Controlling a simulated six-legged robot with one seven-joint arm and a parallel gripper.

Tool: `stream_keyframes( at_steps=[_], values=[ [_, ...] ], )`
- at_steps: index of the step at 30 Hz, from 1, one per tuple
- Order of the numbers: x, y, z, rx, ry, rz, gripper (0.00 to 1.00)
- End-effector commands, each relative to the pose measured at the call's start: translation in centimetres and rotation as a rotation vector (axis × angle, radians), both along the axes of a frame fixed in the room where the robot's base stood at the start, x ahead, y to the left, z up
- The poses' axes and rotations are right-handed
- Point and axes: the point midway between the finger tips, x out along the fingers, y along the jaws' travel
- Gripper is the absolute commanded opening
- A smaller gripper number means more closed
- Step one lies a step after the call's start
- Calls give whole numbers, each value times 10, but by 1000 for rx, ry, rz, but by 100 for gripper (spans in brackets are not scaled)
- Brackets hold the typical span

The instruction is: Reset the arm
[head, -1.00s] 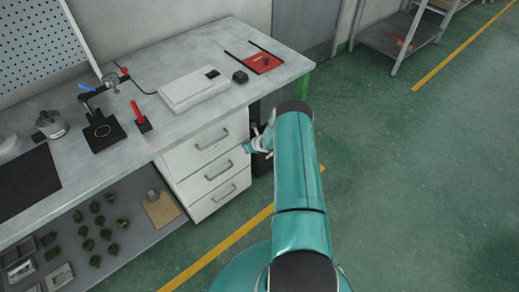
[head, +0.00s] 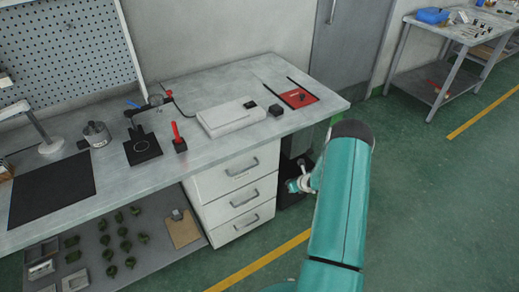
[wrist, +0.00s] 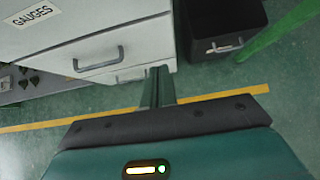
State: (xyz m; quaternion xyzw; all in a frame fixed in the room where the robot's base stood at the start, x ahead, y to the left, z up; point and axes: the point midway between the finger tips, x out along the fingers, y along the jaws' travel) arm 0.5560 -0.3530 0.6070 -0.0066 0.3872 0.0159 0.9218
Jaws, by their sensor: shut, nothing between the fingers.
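My gripper (wrist: 160,75) shows in the wrist view with its two fingers shut together and nothing between them. It is in front of the white drawer unit, by its right edge, above the green floor. In the head view my teal arm reaches forward from the lower right, and it hides part of the gripper. The drawer unit (head: 235,190) stands under the bench with its drawers closed. It also shows in the wrist view (wrist: 105,35), with a label reading "GAUGES" and a grey handle.
A dark bin (wrist: 220,22) stands right of the drawers, near a green bench leg (wrist: 275,32). The grey workbench (head: 75,225) carries a white box (head: 231,117), a red tray (head: 297,97) and a black mat (head: 50,188). Open floor (head: 430,210) lies to the right.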

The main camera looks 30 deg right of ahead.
Motion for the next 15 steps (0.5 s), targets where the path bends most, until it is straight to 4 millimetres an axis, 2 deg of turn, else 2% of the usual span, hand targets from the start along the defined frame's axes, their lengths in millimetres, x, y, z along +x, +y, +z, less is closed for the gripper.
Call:
stream_keyframes(
  at_steps=[5, 8, 11, 15],
  values=[
    [0, 1, 1, -2, -1, 4, 0],
    [7, 6, 15, -23, -11, 41, 0],
    [21, 20, 48, -74, -36, 141, 0],
    [45, 57, 119, -195, -85, 369, 0]
  ],
)
